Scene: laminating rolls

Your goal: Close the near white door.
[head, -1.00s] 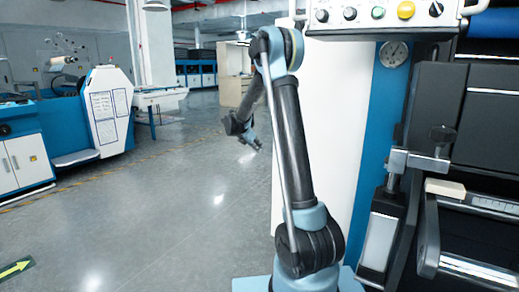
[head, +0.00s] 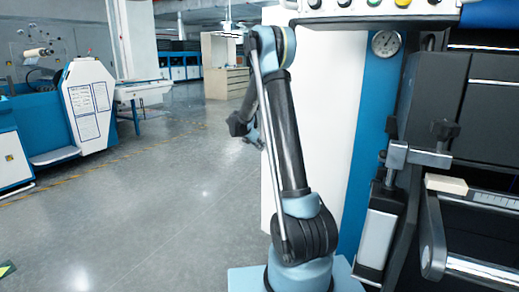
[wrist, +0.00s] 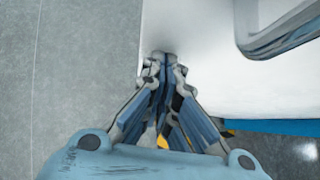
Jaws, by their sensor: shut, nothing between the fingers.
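The near white door (head: 330,110) appears as a tall white panel behind my arm in the head view. In the wrist view a white surface (wrist: 205,40) fills the upper right, with a metal handle (wrist: 285,35) on it. My gripper (head: 258,143) is beside the left edge of the white panel in the head view. In the wrist view my gripper (wrist: 160,60) has its fingertips together at the left edge of the white surface. I cannot tell whether they touch it. The door's hinge side and how far it stands open are hidden.
A control panel with knobs (head: 375,10) sits above the white panel. A dark roller machine (head: 440,200) with a clamp stands close on the right. Open grey floor (head: 170,200) lies to the left, with a blue-and-white machine (head: 90,105) beyond.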

